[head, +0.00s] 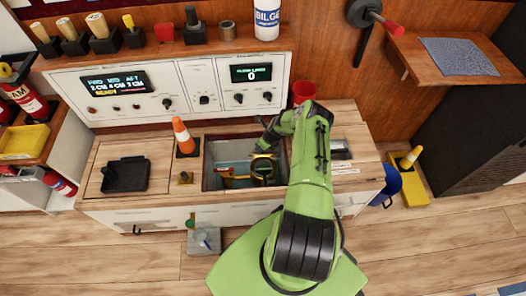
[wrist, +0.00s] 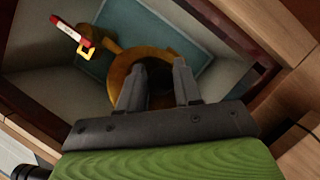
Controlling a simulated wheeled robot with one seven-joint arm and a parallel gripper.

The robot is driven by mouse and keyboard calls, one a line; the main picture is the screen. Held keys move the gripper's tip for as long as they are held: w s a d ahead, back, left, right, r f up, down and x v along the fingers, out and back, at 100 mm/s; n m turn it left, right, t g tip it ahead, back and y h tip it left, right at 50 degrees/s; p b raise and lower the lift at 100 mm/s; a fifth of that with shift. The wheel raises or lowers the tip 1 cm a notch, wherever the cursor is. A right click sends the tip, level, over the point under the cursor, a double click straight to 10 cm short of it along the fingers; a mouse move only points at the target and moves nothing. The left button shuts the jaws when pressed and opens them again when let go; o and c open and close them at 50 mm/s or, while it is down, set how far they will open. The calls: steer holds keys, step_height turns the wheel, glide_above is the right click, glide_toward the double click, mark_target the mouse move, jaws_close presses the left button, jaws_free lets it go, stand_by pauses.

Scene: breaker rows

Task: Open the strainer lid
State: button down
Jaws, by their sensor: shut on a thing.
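The brass-coloured round strainer (head: 263,178) sits inside an open well in the counter top. It also shows in the wrist view (wrist: 122,72) as a brass ring around a dark middle. My gripper (wrist: 157,80) reaches down into the well from above, with its two fingers over the dark middle of the strainer top. The fingers are shut on the strainer lid, though the held part is mostly hidden between them. In the head view my green arm partly covers the right side of the well.
The well's dark red rim (wrist: 240,38) encloses my gripper closely. An orange cone (head: 183,136) and a black tray (head: 126,174) lie left of the well.

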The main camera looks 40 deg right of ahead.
steer(key=shift+w+d+b, duration=0.45)
steer(key=shift+w+d, duration=0.05)
steer(key=shift+d, duration=0.3)
steer(key=shift+w+d+b, duration=0.45)
steer(key=shift+w+d, duration=0.05)
steer(key=shift+d, duration=0.3)
steer(key=c, duration=0.8)
jaws_free()
steer(key=shift+d+f, duration=0.1)
steer(key=shift+a, duration=0.2)
steer(key=p+v, duration=0.3)
steer(key=v, duration=0.5)
steer(key=p+v, duration=0.4)
steer(key=v, duration=0.4)
steer(key=shift+w+a, duration=0.2)
steer(key=shift+w, duration=0.05)
